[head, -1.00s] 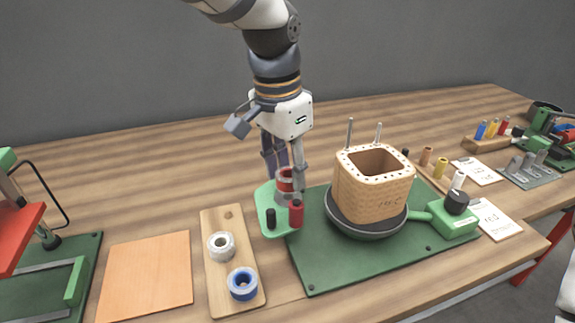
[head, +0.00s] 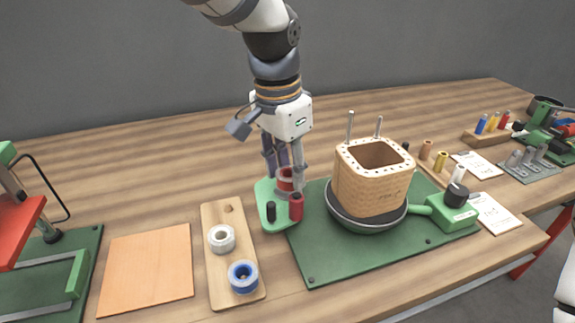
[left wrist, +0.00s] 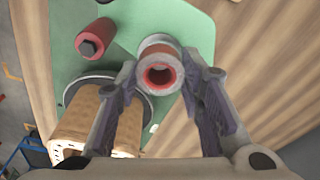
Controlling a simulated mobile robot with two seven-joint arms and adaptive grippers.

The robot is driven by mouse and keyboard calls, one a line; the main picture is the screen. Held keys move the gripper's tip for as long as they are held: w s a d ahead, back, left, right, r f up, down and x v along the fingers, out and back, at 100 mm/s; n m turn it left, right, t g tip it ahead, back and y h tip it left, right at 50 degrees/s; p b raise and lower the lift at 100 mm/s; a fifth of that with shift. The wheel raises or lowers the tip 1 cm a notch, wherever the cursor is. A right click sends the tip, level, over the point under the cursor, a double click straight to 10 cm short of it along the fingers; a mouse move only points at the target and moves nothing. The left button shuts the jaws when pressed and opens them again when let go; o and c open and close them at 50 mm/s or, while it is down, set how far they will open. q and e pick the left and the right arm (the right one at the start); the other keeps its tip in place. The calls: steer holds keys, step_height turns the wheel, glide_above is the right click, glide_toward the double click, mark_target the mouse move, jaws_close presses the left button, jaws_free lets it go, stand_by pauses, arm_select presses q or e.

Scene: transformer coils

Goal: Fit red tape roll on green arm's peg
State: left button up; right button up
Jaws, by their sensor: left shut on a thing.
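The red tape roll (head: 285,179) is between the fingers of my left gripper (head: 284,172), which is shut on it, over the back part of the green arm (head: 264,190). In the left wrist view the roll (left wrist: 160,77) shows its open hole between the fingertips (left wrist: 161,82), with the green arm (left wrist: 188,22) behind it. The arm's peg is not clearly visible under the roll, so I cannot tell whether the roll is around it. My right gripper is not in view.
A woven square coil form (head: 372,190) with two upright rods stands on a round base on the green board (head: 345,265), right of the gripper. A wooden tray (head: 218,292) holds a white roll (head: 221,239) and a blue roll (head: 243,277). Bare table lies behind.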

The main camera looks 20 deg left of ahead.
arm_select(q)
steer(key=shift+f, duration=0.25)
steer(key=shift+f, duration=0.25)
steer(key=o, duration=1.3)
steer(key=shift+o, duration=0.2)
steer(key=shift+r, duration=2.55)
